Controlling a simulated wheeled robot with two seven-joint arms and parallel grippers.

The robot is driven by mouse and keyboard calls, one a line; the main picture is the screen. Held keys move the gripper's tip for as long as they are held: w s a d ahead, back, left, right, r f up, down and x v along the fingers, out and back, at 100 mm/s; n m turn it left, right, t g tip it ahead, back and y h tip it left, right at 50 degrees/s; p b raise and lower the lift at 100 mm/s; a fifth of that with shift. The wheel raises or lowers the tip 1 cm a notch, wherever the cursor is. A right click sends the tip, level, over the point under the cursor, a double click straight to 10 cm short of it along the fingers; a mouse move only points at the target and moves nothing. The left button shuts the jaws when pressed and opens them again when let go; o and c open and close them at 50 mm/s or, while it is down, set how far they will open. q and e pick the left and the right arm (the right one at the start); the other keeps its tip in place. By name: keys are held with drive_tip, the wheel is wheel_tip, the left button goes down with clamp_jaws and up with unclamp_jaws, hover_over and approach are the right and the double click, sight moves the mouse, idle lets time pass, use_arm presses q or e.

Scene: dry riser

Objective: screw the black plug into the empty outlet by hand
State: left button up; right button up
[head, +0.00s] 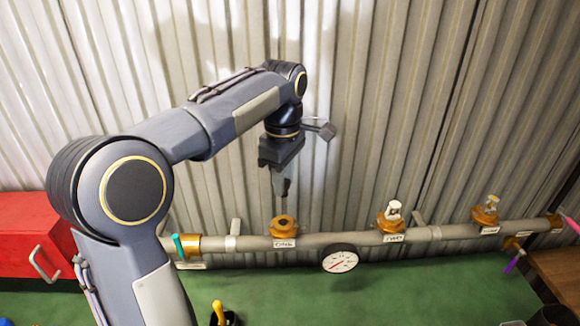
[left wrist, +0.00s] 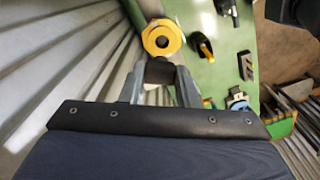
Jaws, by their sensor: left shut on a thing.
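The pipe (head: 355,238) runs along the wall. The empty outlet (head: 284,226), a brass fitting over the label ONE, has a dark open hole facing up. In the left wrist view the outlet (left wrist: 162,27) is a golden ring just past the fingertips. My left gripper (head: 281,188) points down above this outlet, with a gap between them. The plug's lower end is hard to make out. My right gripper is not in view.
A second outlet (head: 390,224) and a third outlet (head: 485,215) on the pipe carry pale metal fittings. A pressure gauge (head: 340,261) hangs below the pipe. A teal lever (head: 179,246) is at left, beside a red box (head: 30,235). A corrugated wall (head: 350,100) stands close behind.

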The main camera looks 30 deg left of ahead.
use_arm(q)
drive_tip(key=shift+s+r, duration=0.15)
drive_tip(key=shift+s, duration=0.3)
drive_tip(key=shift+w+f, duration=0.3)
drive_tip(key=shift+w, duration=0.1)
drive_tip(key=shift+s+f+b, duration=0.2)
drive_tip(key=shift+f+b, duration=0.45)
drive_tip(key=shift+w+f+b, duration=0.1)
drive_tip(key=shift+f+b, duration=0.45)
drive_tip(key=shift+f, duration=0.35)
drive_tip(key=shift+f+b, duration=0.65)
drive_tip(key=shift+f, duration=0.45)
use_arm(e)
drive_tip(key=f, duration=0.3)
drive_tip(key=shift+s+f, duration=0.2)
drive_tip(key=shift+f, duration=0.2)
use_arm(q)
drive_tip(key=shift+p, duration=0.4)
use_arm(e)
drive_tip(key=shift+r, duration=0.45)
use_arm(q)
drive_tip(key=shift+f+b, duration=1.05)
drive_tip(key=shift+f, duration=0.6)
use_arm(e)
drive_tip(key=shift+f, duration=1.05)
